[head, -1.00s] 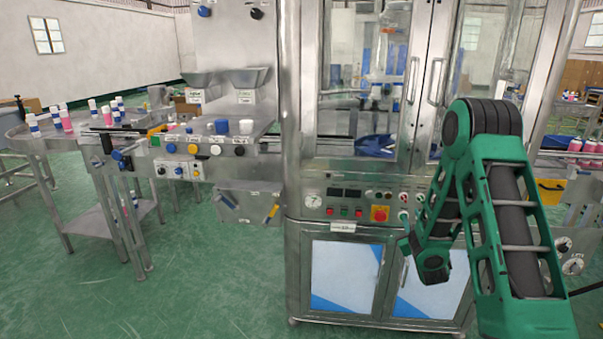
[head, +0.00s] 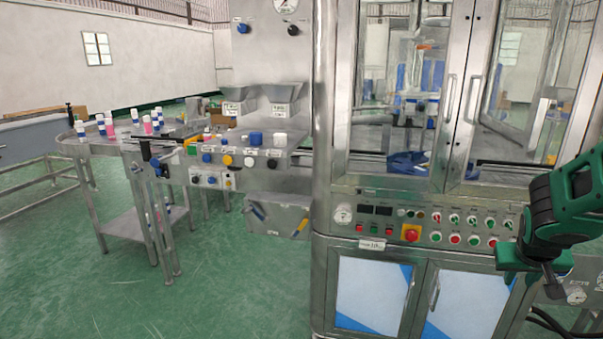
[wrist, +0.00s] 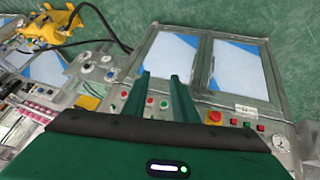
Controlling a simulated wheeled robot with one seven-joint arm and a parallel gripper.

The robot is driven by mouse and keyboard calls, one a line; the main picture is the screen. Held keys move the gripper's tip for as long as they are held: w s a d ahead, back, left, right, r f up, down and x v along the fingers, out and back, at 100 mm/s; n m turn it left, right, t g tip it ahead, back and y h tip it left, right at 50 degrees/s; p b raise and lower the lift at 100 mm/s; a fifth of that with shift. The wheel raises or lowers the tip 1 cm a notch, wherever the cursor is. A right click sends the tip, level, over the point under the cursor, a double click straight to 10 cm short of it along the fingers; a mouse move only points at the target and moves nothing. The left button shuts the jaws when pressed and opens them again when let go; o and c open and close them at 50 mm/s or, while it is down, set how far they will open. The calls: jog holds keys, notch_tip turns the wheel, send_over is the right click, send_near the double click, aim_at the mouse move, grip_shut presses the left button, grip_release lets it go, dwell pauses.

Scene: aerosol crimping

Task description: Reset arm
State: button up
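My green arm shows at the right edge of the head view. Its lower end, with my gripper (head: 522,262), hangs in front of the machine's button panel (head: 430,228), clear of the floor. In the wrist view my gripper (wrist: 160,78) has two green fingers with a gap between them and nothing in the gap. The fingertips overlap the lower cabinet doors (wrist: 232,70) in that view, which looks upside down. I see no contact with the machine.
The steel crimping machine (head: 335,130) with glass doors fills the middle and right. A round table (head: 100,150) with several cans stands at left. A black cable (head: 550,325) runs low at right, and a yellow device (wrist: 62,22) shows in the wrist view. Green floor (head: 80,270) is open at left.

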jog(key=s+a+r+g+y, duration=0.1)
jog(key=s+a, duration=0.3)
jog(key=s, duration=0.3)
jog(key=s+a+r+m+g+y, duration=0.1)
jog(key=s+a, duration=0.3)
jog(key=s, duration=0.4)
jog(key=s+a+r+g+y, duration=0.1)
jog(key=s+a+g+y, duration=0.1)
jog(key=s, duration=0.5)
jog(key=shift+s+a+m+g+y, duration=0.4)
jog(key=shift+a+y, duration=0.2)
jog(key=shift+a, duration=0.5)
